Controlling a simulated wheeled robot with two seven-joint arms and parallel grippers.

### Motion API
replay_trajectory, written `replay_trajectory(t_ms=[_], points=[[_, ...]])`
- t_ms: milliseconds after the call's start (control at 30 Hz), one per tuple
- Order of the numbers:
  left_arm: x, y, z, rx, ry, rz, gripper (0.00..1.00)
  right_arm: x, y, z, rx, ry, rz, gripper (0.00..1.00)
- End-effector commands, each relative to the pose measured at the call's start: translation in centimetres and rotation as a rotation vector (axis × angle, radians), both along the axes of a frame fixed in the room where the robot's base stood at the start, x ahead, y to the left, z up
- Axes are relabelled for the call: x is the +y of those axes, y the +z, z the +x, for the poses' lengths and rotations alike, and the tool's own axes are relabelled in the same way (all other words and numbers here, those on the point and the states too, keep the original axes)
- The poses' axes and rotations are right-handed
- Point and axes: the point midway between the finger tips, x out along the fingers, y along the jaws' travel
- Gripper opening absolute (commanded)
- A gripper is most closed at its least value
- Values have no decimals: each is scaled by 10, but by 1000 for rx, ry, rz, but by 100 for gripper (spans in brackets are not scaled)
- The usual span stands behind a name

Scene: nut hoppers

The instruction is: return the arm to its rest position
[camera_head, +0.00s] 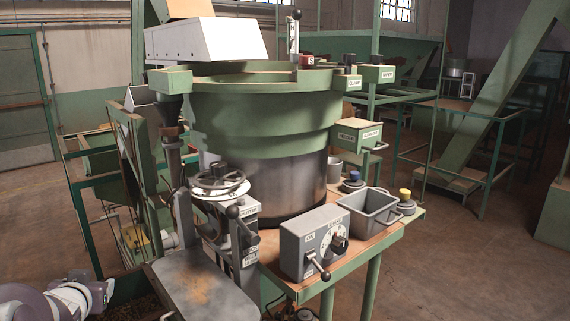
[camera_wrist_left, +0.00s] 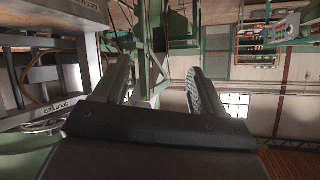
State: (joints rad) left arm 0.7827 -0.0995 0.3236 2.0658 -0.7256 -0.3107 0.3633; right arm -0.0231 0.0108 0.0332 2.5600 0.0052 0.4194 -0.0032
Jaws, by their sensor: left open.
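My left arm (camera_head: 62,301) shows at the lower left corner of the head view, low and left of the hopper machine. Its fingers are not clear there. In the left wrist view my left gripper (camera_wrist_left: 160,78) has its two dark fingers spread apart with nothing between them. The wrist view looks past the fingers at green framework, a wall and a bright window, turned from upright. My right gripper is in neither view.
A large green hopper drum (camera_head: 262,125) stands in the middle. A grey lever box (camera_head: 314,243) and a grey bin (camera_head: 368,211) sit on the bench. A handwheel (camera_head: 219,182) and a grey chute plate (camera_head: 203,285) are near my left arm. Open floor (camera_head: 460,260) lies right.

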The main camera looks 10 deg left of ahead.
Motion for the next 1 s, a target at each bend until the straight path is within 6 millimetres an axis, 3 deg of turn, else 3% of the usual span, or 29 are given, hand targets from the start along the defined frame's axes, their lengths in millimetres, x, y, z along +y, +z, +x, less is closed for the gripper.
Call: replay_trajectory(t_ms=[33, 133, 233, 300, 400, 500, 633, 1000], points=[[-16, -29, -5, 85, 17, -44, 71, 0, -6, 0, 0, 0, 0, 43], [-65, -90, -28, 310, 31, -165, 71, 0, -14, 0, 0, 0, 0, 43], [-138, -147, -62, 564, -22, -305, 71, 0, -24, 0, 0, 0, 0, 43], [-189, -175, -88, 715, -80, -389, 71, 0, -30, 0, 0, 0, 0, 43], [-249, -199, -117, 857, -163, -459, 71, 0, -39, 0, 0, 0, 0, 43], [-286, -208, -120, 900, -277, -422, 71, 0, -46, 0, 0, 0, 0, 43], [-300, -208, -119, 912, -334, -392, 71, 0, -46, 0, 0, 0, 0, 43], [-299, -207, -118, 909, -333, -392, 71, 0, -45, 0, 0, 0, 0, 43]])
